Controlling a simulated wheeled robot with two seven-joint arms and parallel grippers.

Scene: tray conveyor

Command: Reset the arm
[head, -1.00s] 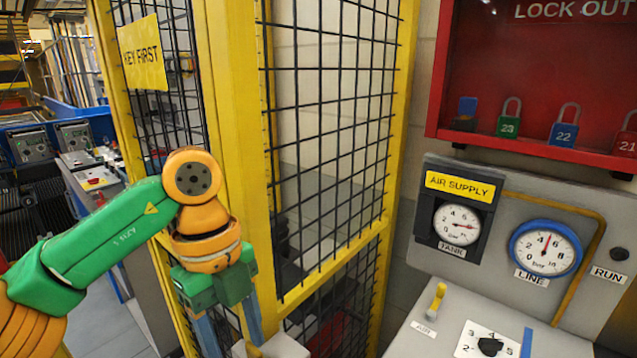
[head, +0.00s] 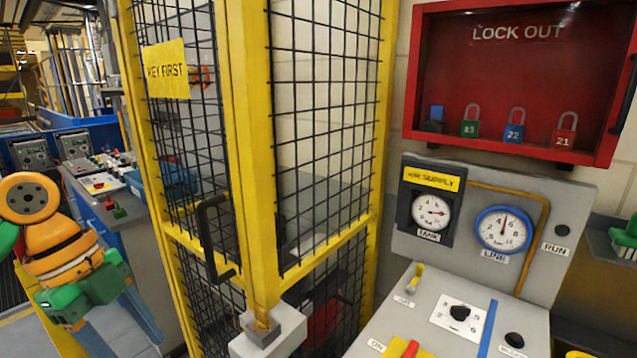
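My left gripper (head: 118,335) is at the lower left in the head view, pointing down. Its two blue fingers are spread apart, and no object shows between them. It is clear of the yellow cage door and well left of the black door handle (head: 214,240). The fingertips are partly cut off by the lower edge. My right gripper is not in view.
A yellow mesh cage (head: 262,160) stands in the middle, with a grey lock box (head: 268,335) low on its post. At right are the air supply panel (head: 570,205), a sloped control desk (head: 440,310) and a red lockout cabinet (head: 408,75) with padlocks.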

